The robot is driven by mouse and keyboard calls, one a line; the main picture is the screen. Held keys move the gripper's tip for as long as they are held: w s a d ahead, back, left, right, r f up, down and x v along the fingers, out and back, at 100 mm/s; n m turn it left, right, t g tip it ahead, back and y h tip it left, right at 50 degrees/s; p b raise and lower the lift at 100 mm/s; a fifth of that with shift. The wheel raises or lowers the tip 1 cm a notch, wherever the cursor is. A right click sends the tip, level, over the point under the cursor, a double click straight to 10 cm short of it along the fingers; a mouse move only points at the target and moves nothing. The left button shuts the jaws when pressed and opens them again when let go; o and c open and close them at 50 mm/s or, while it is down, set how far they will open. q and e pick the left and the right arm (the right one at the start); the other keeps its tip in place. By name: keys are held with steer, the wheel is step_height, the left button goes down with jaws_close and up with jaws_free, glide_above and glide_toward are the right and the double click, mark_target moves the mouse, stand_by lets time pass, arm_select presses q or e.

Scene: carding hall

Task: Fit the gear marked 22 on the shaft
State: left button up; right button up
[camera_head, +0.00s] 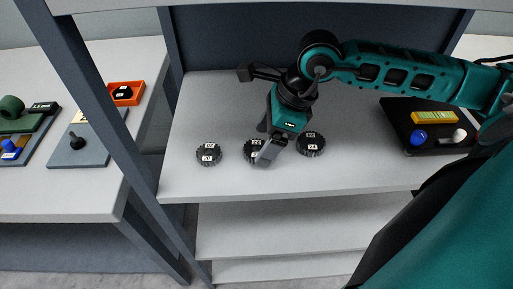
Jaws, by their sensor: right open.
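Three dark toothed gears lie in a row on the grey shelf. The right gear (310,149) seems to read 24. The left gear (208,155) has a white label too small to read surely. The middle gear (249,154) is partly covered by my right gripper (266,143), so I cannot read its number. That gripper is open and points down at the middle gear; whether its fingers touch the gear I cannot tell. A short dark upright shaft (76,143) stands on a grey plate (92,154) on the left table, with no gear on it. My left gripper is not in view.
An orange tray (135,99) with a black part sits behind the plate. A green machine part (12,115) and a blue item are at far left. A dark tray (440,146) with yellow, blue and white items lies right. A blue-grey post (115,130) stands between table and shelf.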

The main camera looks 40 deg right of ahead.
steer(key=shift+x, duration=1)
steer(key=shift+w+r, duration=0.1)
steer(key=c, duration=1.2)
